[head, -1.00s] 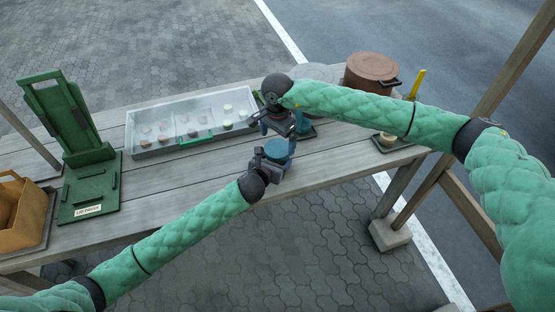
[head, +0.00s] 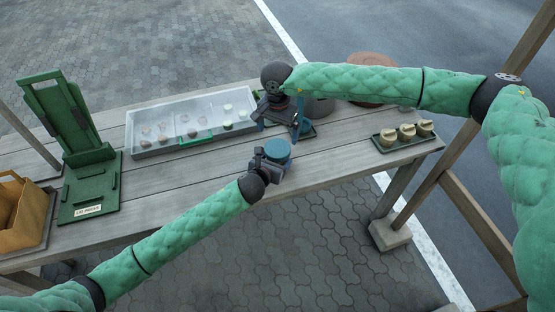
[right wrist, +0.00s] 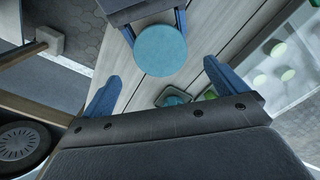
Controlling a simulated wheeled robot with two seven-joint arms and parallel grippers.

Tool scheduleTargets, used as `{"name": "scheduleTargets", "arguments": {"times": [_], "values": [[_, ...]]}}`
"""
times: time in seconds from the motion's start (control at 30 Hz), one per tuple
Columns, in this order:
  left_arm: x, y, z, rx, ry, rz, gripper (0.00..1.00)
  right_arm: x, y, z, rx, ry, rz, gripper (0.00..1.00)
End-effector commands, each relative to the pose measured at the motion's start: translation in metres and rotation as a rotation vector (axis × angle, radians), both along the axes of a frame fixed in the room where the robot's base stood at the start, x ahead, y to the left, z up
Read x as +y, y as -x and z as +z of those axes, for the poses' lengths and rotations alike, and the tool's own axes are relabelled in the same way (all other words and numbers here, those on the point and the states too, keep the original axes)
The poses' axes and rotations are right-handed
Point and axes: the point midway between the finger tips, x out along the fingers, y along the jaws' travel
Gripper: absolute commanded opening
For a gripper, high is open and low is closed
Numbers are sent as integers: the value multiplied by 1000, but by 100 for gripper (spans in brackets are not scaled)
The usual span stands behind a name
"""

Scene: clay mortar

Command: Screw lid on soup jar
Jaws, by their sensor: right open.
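My left gripper (head: 272,160) is shut on the soup jar, holding it above the table's front edge. A round teal-blue lid (head: 277,147) faces up at the top of the jar. The lid also shows in the right wrist view (right wrist: 160,50), between the left gripper's blue fingers. The jar's body is mostly hidden, and I cannot tell how tightly the lid sits. My right gripper (head: 279,121) is open and empty, behind and above the lid. Its two blue fingers are spread apart in the right wrist view (right wrist: 160,85), clear of the lid.
A grey tray (head: 160,112) with several food pieces lies at the back. A green stand (head: 92,195) and a tan crate (head: 22,215) are at left. A brown pot (head: 372,60) is partly behind my right arm. A green tray (head: 412,144) with pale items stands at right.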

Motion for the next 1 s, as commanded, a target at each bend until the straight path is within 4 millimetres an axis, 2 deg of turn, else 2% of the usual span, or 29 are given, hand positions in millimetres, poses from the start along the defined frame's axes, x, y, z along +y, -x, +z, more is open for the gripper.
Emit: {"name": "scheduleTargets", "arguments": {"times": [0.57,0.77,1.0], "values": [[0,0,1,-1,0,0,6,0,0,-5,-2,-1,18,97],[0,0,1,-1,0,0,6,0,0,-23,0,-1,18,97],[0,0,1,-1,0,0,6,0,0,-57,-1,-2,18,97]]}}
